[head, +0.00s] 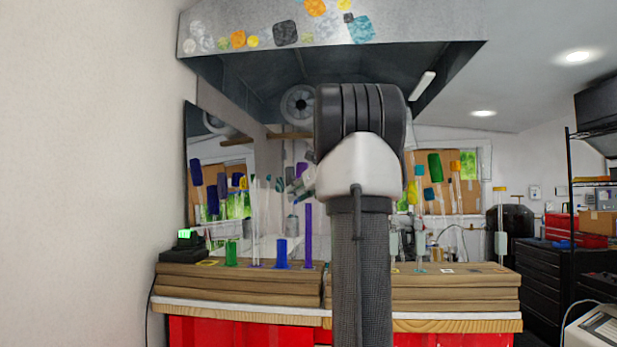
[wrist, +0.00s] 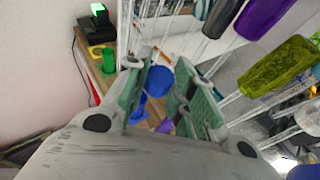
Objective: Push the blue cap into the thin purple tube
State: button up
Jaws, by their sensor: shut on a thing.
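My gripper (wrist: 160,78) has its green-padded fingers closed on the blue cap (wrist: 158,82), which shows between them in the wrist view. In the head view my arm hides most of the gripper; part of it (head: 299,186) shows left of the arm, above the bench. The thin purple tube (head: 308,232) stands upright on the wooden boards, left of my arm. A purple piece (wrist: 165,127) shows below the cap in the wrist view; I cannot tell how it lines up with the cap.
A shorter, wider blue tube (head: 282,252) and a green one (head: 231,252) stand to the purple tube's left. Clear rods with coloured caps, such as an olive one (wrist: 275,67), crowd the right of the wrist view. A black device (head: 187,242) sits at the bench's left end.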

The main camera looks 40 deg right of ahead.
jog(key=d+r+m+h, duration=0.1)
jog(key=r, duration=0.1)
jog(key=d+r+m+h, duration=0.2)
jog(key=d+r+h, duration=0.1)
jog(key=shift+s+d+r+g, duration=0.1)
jog(key=shift+s+r+g, duration=0.2)
jog(key=shift+s+g, duration=0.1)
jog(key=shift+m, duration=0.3)
jog(key=shift+f, duration=2.95)
jog(key=shift+f, duration=0.5)
jog(key=o, duration=0.6)
jog(key=shift+v, duration=5.5)
